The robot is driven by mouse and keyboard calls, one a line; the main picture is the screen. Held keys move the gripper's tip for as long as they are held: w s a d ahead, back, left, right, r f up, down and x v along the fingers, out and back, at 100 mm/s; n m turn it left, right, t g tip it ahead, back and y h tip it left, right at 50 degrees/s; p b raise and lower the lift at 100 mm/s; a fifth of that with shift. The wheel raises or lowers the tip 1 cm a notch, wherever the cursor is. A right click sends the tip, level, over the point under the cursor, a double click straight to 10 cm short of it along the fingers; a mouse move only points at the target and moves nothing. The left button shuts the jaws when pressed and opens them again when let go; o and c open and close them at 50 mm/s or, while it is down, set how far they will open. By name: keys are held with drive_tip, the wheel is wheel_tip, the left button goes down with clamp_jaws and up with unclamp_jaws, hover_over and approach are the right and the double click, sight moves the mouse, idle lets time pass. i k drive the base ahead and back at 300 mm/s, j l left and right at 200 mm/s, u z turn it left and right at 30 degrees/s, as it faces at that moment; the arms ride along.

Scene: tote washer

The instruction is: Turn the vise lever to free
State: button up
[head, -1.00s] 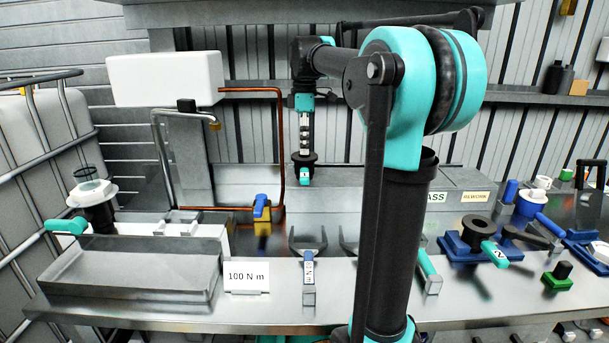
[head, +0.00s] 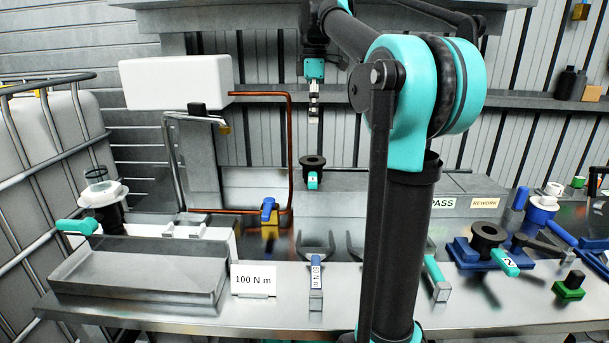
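A blue vise-like fixture (head: 462,252) stands on the bench at the right. It holds a black round part (head: 487,236) with a teal handle (head: 505,262) marked 2. A dark bar (head: 540,245), which looks like the vise lever, lies at its right side; I cannot read its setting. My gripper (head: 314,119) points down at the back centre, well away from the fixture. It looks empty, and its fingers appear narrow and edge-on, so their opening is unclear. Below it, apart, is a black flanged part (head: 312,162) with a teal tag (head: 313,181) marked 1.
My arm crosses the centre right and hides some bench. A metal tray (head: 140,272), a 100 N m card (head: 254,280) and a blue-handled forked tool (head: 316,275) are at the left and centre. A green block with a black knob (head: 569,286) sits front right. A copper pipe (head: 290,150) rises behind.

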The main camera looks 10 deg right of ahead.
sight(520, 239)
drive_tip(key=k, duration=1)
